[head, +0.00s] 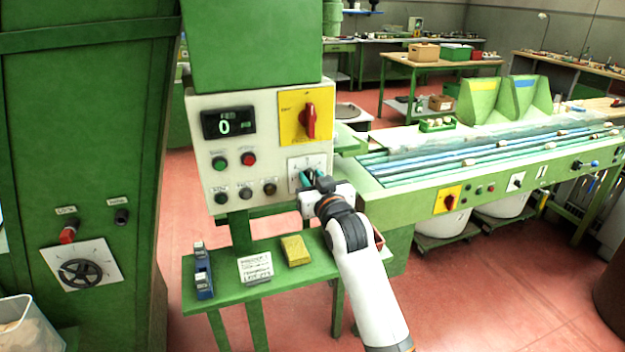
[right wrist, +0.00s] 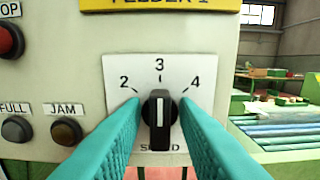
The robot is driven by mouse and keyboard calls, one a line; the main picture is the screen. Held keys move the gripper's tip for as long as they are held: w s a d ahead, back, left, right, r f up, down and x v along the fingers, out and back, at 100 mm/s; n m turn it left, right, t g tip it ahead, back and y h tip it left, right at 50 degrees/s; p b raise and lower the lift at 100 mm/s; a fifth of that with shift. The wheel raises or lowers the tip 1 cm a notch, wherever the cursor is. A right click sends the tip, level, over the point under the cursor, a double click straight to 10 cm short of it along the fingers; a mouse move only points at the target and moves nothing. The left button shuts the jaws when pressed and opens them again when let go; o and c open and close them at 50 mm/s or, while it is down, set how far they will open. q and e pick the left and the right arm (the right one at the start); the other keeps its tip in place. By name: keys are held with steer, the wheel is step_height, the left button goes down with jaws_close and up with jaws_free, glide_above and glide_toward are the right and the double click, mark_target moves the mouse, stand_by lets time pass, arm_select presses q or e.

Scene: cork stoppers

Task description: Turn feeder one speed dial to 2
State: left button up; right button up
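The feeder one speed dial (right wrist: 159,122) is a black knob on a white plate marked 2, 3 and 4, below a yellow label reading FEEDER 1. Its white line points straight up at 3. My right gripper (right wrist: 160,125) has one teal finger on each side of the knob. I cannot tell whether the fingers touch it. In the head view my right gripper (head: 309,180) is at the dial plate (head: 295,165) on the control panel (head: 265,115), and hides most of the knob. My left gripper is not in view.
The panel also has a display (head: 228,123) reading 0, a red rotary switch on a yellow plate (head: 292,118), and several buttons. A green shelf (head: 222,285) below holds a card and a yellow block (head: 295,250). A conveyor table (head: 400,190) stands to the right.

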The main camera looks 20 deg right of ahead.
steer(key=n+p, duration=0.3)
steer(key=n, duration=0.1)
steer(key=shift+r, duration=0.1)
steer(key=n+p, duration=0.1)
steer(key=n, duration=0.2)
steer(key=shift+a+p, duration=0.1)
steer(key=shift+p, duration=0.25)
steer(key=shift+f+n+p, duration=0.2)
steer(key=shift+n+p, duration=0.3)
steer(key=shift+n, duration=0.8)
steer(key=o, duration=0.7)
steer(key=s+b, duration=0.2)
steer(key=s, duration=1)
steer(key=shift+d, duration=0.2)
